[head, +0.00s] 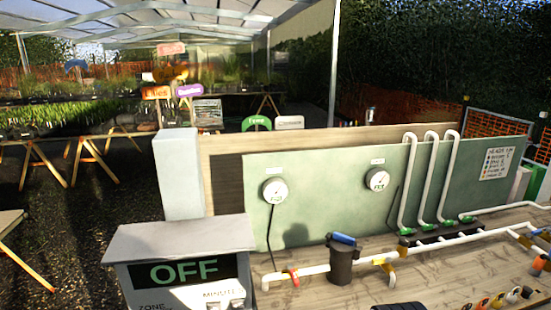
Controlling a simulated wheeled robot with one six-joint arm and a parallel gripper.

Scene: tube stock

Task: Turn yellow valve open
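A white pipe (317,270) runs along the wooden bench top in front of a green panel. A yellow part (389,269) sits on this pipe, right of a dark cylindrical filter (341,266) with a blue top (343,239). It looks like a valve or pipe clamp, but it is too small to tell its handle position. An orange-red part (293,276) is on the pipe left of the filter.
A grey control box (180,240) with an "OFF" display stands at front left. Two round gauges (275,190) (377,179) hang on the green panel (325,200). Upright white pipes (429,180) rise at right.

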